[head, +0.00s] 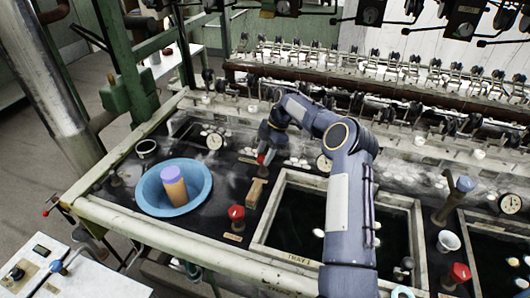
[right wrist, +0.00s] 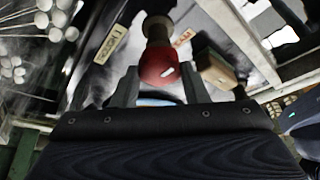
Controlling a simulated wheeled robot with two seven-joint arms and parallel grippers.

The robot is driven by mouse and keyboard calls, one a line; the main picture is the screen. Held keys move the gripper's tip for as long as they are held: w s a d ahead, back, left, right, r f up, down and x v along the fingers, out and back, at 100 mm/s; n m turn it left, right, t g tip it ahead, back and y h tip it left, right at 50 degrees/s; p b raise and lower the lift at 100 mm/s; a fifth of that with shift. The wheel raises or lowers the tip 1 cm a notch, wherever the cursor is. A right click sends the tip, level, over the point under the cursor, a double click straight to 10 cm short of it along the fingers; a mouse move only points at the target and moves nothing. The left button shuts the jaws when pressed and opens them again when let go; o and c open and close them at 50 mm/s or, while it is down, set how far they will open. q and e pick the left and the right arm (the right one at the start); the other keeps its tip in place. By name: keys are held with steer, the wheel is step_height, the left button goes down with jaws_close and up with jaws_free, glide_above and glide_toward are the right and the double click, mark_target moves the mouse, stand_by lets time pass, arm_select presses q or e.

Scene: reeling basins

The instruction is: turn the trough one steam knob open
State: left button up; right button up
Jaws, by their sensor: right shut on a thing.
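A red-topped knob (head: 261,158) on a dark post stands on the black bench top, behind the left end of the framed trough (head: 262,236). My right gripper (head: 266,146) reaches down to it from behind and is shut on it. In the right wrist view the round red knob (right wrist: 160,66) with a pale mark sits between the two fingers. How far it is turned cannot be told. My left gripper is not in view.
Another red knob (head: 236,212) and a small wooden block (head: 256,191) are near the trough. Gauges and reeling machinery line the back.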

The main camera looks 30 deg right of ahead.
stand_by(0.5)
steer(key=o, duration=1)
steer(key=shift+c, duration=0.2)
steer(key=shift+r, duration=0.1)
steer(key=v, duration=0.7)
steer(key=shift+r, duration=0.3)
steer(key=shift+d, duration=0.15)
